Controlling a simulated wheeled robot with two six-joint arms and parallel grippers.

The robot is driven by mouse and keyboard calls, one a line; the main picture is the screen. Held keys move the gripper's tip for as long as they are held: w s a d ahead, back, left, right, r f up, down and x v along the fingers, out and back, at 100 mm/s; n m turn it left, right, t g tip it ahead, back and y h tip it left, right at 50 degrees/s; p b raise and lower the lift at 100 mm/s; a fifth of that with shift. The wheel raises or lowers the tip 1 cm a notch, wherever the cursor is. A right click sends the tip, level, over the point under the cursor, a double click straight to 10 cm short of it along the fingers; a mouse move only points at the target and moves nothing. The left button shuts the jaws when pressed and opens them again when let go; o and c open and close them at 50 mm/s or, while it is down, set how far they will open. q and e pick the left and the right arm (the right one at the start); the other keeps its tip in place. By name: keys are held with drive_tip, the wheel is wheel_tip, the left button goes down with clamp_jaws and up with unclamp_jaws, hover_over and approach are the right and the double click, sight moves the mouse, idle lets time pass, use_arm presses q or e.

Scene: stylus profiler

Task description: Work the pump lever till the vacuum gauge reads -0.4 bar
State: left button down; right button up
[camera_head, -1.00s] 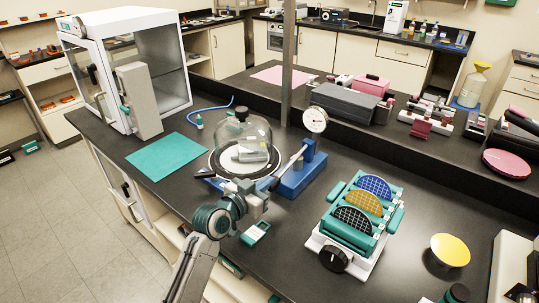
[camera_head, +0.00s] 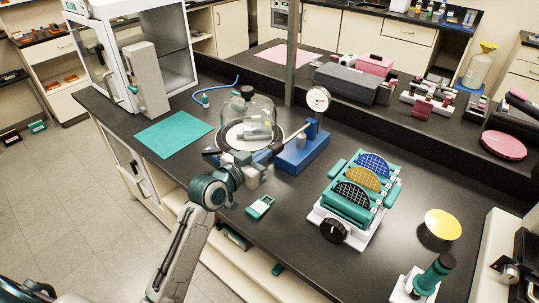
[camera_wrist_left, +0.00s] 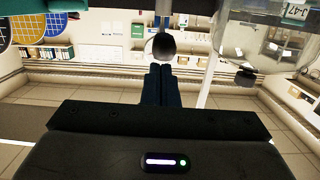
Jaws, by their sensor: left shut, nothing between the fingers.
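The blue pump (camera_head: 302,153) stands on the black bench, right of the glass bell jar (camera_head: 262,115). Its round white vacuum gauge (camera_head: 318,99) faces me, but the needle is too small to read. My left gripper (camera_head: 268,154) is beside the pump's near left side, in front of the bell jar. Its dark fingers are shut and empty. A dark round lever knob (camera_wrist_left: 163,45) shows just beyond the fingertips (camera_wrist_left: 160,68) in the left wrist view; whether they touch I cannot tell. My right gripper is out of view.
A green wafer rack (camera_head: 358,190) with several round wafers stands right of the pump. A small teal handheld device (camera_head: 260,207) lies in front of my left gripper. A teal mat (camera_head: 173,133) lies left of the jar.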

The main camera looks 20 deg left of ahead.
use_arm(q)
drive_tip(key=f+b+v, duration=0.1)
drive_tip(key=v, duration=0.6)
drive_tip(key=shift+s+a, duration=0.15)
drive_tip(key=shift+a, duration=0.05)
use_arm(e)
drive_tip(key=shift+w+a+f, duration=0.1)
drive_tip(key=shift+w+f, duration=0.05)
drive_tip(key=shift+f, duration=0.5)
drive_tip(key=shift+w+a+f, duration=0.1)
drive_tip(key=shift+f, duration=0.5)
use_arm(q)
drive_tip(key=shift+r, duration=0.1)
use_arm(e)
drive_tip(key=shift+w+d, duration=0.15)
